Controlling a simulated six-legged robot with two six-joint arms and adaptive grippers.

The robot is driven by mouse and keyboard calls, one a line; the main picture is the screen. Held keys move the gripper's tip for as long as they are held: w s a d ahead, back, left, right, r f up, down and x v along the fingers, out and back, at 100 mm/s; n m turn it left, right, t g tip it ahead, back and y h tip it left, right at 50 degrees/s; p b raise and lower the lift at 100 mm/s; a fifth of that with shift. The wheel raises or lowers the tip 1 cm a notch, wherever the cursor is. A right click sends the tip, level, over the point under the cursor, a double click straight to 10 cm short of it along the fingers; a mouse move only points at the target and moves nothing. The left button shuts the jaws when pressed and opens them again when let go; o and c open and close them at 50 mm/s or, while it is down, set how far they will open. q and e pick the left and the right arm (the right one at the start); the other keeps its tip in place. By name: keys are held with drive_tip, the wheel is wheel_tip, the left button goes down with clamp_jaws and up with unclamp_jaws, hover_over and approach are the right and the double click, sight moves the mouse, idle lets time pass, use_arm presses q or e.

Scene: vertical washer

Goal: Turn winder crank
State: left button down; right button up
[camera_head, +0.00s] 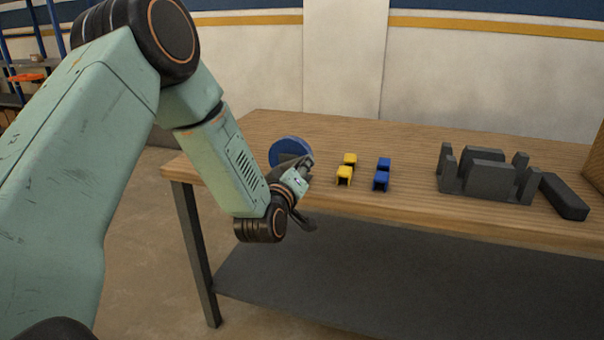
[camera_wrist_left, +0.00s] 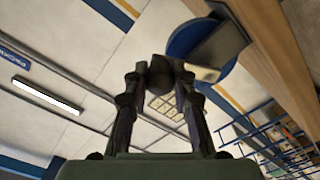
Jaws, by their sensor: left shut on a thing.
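The winder shows as a blue disc (camera_head: 290,148) at the left end of the wooden table, partly hidden behind my left gripper (camera_head: 303,178). In the head view the handle is mostly hidden by the fingers. My right gripper is in neither view.
Small yellow blocks (camera_head: 345,172) and blue blocks (camera_head: 381,176) stand on the table (camera_head: 400,140) right of the winder. A dark grey slotted fixture (camera_head: 490,180) and a dark bar (camera_head: 564,197) lie farther right. A table leg (camera_head: 197,255) and lower shelf (camera_head: 390,290) are below.

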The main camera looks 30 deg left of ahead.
use_arm(q)
drive_tip(key=n, duration=0.1)
drive_tip(key=a+r+n, duration=0.1)
drive_tip(key=n, duration=0.1)
drive_tip(key=shift+s+r, duration=0.1)
drive_tip(key=shift+r, duration=0.2)
drive_tip(key=s+a+r+n+b, duration=0.1)
drive_tip(key=a+n, duration=0.4)
drive_tip(key=n, duration=0.5)
drive_tip(key=shift+s+a+r, duration=0.15)
drive_tip(key=shift+a+r, duration=0.1)
drive_tip(key=shift+r, duration=0.3)
drive_tip(key=shift+n, duration=0.3)
drive_tip(key=c, duration=1.1)
unclamp_jaws()
drive_tip(key=shift+s, duration=0.15)
